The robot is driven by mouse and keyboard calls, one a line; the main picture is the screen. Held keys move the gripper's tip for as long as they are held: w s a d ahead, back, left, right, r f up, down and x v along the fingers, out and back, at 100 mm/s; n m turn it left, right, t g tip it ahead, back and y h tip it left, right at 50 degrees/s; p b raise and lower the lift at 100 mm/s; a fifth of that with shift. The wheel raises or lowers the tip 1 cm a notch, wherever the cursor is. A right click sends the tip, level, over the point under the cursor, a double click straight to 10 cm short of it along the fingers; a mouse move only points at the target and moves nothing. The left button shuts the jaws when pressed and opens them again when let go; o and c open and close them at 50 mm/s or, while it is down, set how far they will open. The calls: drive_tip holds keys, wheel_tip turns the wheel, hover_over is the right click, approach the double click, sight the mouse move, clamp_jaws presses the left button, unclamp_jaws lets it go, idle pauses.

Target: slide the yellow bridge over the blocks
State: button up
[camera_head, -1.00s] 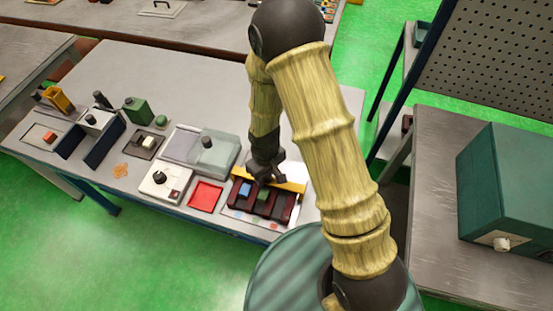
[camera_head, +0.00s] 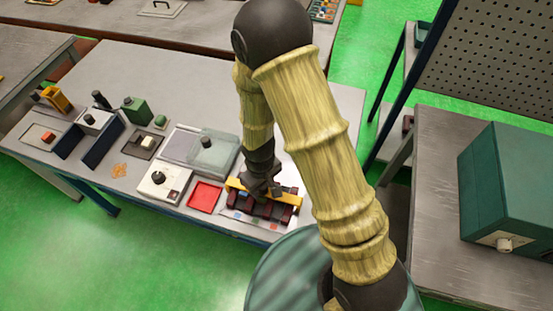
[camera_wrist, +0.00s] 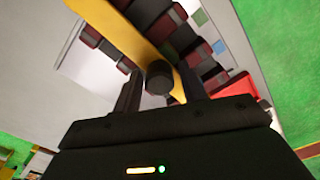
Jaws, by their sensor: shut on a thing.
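The yellow bridge (camera_head: 292,199) lies lengthwise across the dark red block rack (camera_head: 262,211), with parts of the rack showing behind and in front of it. In the wrist view the bridge (camera_wrist: 143,37) runs diagonally, with dark red rack pieces (camera_wrist: 159,26) on both sides. My gripper (camera_head: 262,190) is over the middle of the bridge. In the wrist view its fingers (camera_wrist: 158,90) stand on either side of the dark round knob (camera_wrist: 158,76) and are shut on it.
A red tray (camera_head: 205,197) lies just left of the rack. A white box with a black knob (camera_head: 163,183) and a clear-lidded box (camera_head: 212,155) stand further left and behind. The table's front edge is close to the rack. Bare table lies behind.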

drive_tip(key=shift+s, duration=0.25)
drive_tip(key=o, duration=0.4)
drive_tip(key=shift+o, duration=0.2)
drive_tip(key=shift+r+p, duration=2.35)
drive_tip(key=shift+r, duration=0.7)
